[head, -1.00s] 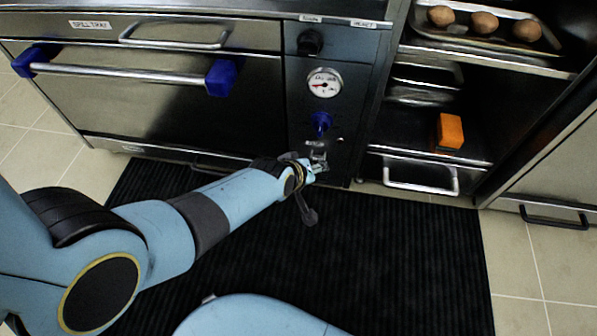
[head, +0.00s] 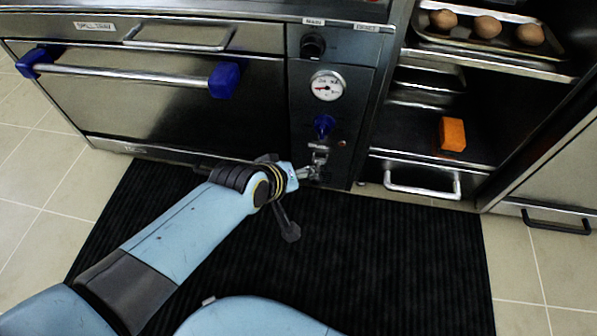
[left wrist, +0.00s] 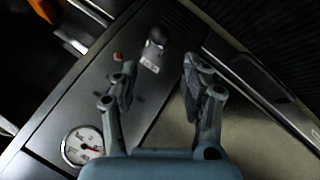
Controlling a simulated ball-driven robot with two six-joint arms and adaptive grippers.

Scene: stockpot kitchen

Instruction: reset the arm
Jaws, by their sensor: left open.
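My left arm comes in from the lower left in the head view. Its gripper (head: 312,173) is in front of the oven's control panel, low down, just below the blue knob (head: 324,126). In the left wrist view the gripper's two fingers (left wrist: 158,88) are spread apart with nothing between them. Beyond the fingertips a dark knob or switch (left wrist: 157,40) with a pale label stands on the panel. The round gauge (head: 327,86) sits above the blue knob; it also shows in the left wrist view (left wrist: 83,146). My right gripper is in neither view.
The oven door with a blue-ended handle (head: 130,74) is left of the panel. An open shelf unit at right holds a tray (head: 455,39) of round brown items and an orange block (head: 452,134). A drawer handle (head: 421,191) juts out below. A black ribbed mat (head: 390,260) covers the floor.

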